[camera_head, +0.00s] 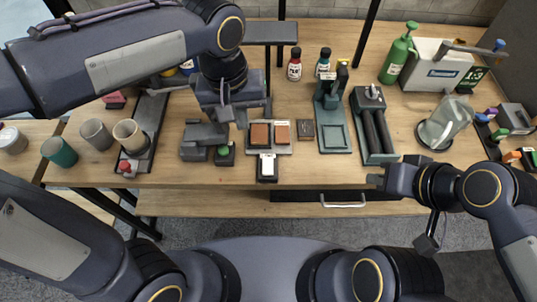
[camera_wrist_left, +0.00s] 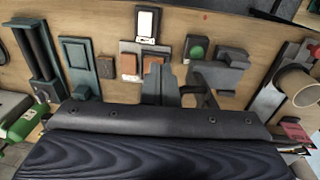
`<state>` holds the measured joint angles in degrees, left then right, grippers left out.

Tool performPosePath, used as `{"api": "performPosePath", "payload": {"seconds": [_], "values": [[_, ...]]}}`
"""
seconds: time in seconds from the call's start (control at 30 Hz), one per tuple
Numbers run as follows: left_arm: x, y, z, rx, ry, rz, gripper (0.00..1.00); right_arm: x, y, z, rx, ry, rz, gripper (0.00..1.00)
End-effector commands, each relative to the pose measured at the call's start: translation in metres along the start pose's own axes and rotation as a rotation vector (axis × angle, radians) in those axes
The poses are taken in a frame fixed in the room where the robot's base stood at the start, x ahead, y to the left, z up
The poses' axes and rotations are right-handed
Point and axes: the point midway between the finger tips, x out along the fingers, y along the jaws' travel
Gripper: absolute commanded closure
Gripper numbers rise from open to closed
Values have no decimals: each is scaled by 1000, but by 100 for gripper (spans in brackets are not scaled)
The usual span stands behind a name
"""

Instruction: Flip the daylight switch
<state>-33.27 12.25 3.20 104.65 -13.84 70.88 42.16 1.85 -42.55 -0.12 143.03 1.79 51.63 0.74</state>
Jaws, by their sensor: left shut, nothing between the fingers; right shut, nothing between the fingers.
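A switch with a white face in a dark frame (camera_head: 267,168) sits at the table's front edge, just in front of two brown square pads; it also shows at the top of the left wrist view (camera_wrist_left: 147,22). No label reading daylight is legible. My left gripper (camera_head: 241,120) is shut and empty, behind and to the left of the white switch, beside the brown pads and apart from the switch. Its fingers show in the left wrist view (camera_wrist_left: 160,82). My right gripper (camera_head: 376,180) is shut and empty at the front edge, right of the switch.
A box with a green button (camera_head: 224,151) stands left of the pads. A dark green stand (camera_head: 334,138) and a twin-roller device (camera_head: 374,128) stand to the right. Cups (camera_head: 129,136) are at the left. A drawer handle (camera_head: 343,204) is below the front edge.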

Motion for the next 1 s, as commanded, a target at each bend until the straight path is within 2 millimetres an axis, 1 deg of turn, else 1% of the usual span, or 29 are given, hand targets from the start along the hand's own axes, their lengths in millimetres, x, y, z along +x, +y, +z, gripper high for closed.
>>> {"api": "performPosePath", "payload": {"seconds": [0.03,0.1,0.2,0.3,0.63,0.73,0.87,1.0], "values": [[7,16,-2,12,-10,-29,100,2,1,1,0,0,0,100],[11,30,-4,14,-17,-58,100,2,1,1,0,0,0,100],[16,44,-5,14,-19,-87,100,3,1,1,0,0,0,100],[18,50,-5,12,-21,-101,100,3,1,2,0,0,0,100],[19,50,-5,10,-21,-103,100,3,1,1,0,0,0,100],[23,50,-5,10,-22,-103,100,3,1,2,0,0,0,100],[38,48,-5,10,-24,-105,100,3,2,2,0,0,0,100],[66,44,-4,10,-26,-107,100,3,2,2,0,0,0,100]]}}
